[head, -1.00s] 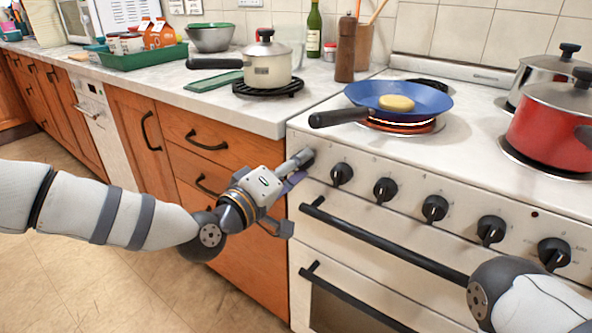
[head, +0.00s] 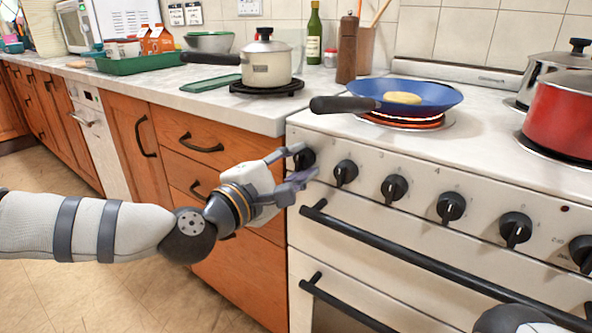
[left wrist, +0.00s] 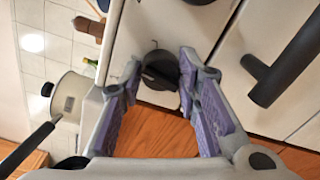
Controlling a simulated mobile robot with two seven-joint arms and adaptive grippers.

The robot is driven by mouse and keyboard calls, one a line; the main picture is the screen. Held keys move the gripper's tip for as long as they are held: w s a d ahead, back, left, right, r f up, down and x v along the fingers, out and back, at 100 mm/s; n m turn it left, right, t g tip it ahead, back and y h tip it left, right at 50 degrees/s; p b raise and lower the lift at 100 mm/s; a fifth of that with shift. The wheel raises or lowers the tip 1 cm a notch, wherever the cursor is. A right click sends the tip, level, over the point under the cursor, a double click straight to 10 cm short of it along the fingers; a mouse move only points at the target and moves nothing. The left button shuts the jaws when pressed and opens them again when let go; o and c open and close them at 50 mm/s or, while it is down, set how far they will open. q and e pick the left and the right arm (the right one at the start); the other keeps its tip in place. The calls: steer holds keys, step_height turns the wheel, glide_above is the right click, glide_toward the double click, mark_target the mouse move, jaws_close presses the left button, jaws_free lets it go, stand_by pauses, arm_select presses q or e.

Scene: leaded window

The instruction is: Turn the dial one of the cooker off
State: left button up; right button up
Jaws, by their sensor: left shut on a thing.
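The cooker (head: 400,165) is white with a row of black dials along its front panel. Dial one (head: 305,158) is the leftmost, at the cooker's left corner. My left gripper (head: 303,162) is at this dial, with one finger above it and one below it. In the left wrist view, the dial (left wrist: 160,70) sits between the two fingertips, and the gripper (left wrist: 159,75) is shut on it. The dial's marking is too small to read.
A blue frying pan (head: 425,95) with yellow food stands on a glowing red burner (head: 408,122); its handle juts left above the dials. A red pot (head: 560,118) is at the right. The black oven handle (head: 400,255) runs below the dials.

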arm_select(q)
steer(key=shift+n+b, duration=0.35)
steer(key=shift+n, duration=0.35)
steer(key=o, duration=1.2)
steer(key=shift+d, duration=0.1)
steer(key=shift+c, duration=0.2)
steer(key=v, duration=1.2)
